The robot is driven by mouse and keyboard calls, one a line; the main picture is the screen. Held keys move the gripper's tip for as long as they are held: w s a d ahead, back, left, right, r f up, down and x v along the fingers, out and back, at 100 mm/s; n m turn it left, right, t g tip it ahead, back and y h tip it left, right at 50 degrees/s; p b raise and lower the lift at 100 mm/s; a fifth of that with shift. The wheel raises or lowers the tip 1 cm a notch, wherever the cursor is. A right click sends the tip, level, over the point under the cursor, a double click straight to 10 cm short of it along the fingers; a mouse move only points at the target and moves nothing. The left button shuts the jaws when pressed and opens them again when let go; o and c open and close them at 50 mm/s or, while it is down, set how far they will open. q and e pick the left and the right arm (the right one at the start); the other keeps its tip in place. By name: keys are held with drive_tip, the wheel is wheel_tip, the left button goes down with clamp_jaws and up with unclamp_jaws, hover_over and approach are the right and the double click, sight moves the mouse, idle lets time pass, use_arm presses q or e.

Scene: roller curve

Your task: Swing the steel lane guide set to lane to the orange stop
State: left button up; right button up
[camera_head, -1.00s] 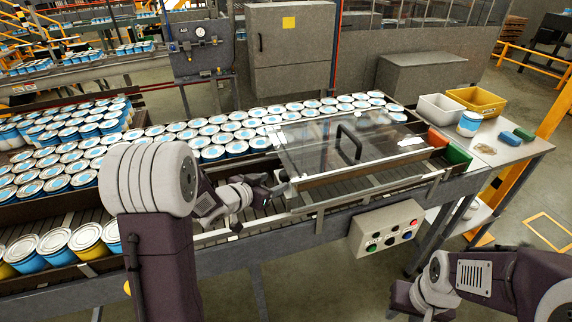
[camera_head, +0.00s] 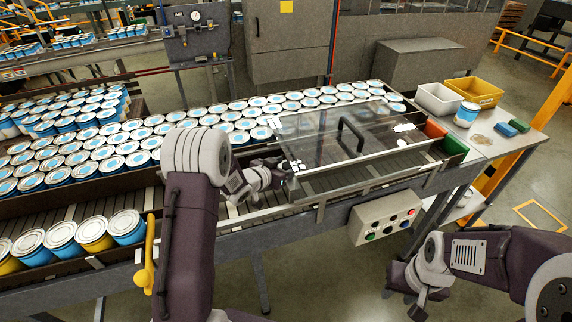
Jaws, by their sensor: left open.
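A pale steel rail (camera_head: 365,159), which looks like the lane guide, runs along the front of the clear cover. An orange block (camera_head: 435,131), which looks like the orange stop, is at the conveyor's right end beside a green block (camera_head: 455,146). My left gripper (camera_head: 285,170) is open at the cover's front left corner, close to the rail's left end. I cannot tell whether it touches the rail. My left arm hides part of the conveyor. My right gripper (camera_head: 416,303) hangs low at the front right, away from the conveyor; its fingers are too small to read.
A clear cover (camera_head: 318,139) with a black handle (camera_head: 350,138) spans the lanes. Blue cans (camera_head: 100,145) fill the lanes behind and left. A yellow lever (camera_head: 147,265) and a button box (camera_head: 386,218) are on the front. A side table (camera_head: 505,150) holds bins.

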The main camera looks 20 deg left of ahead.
use_arm(q)
drive_tip(key=shift+d, duration=0.2)
drive_tip(key=c, duration=0.9)
clamp_jaws()
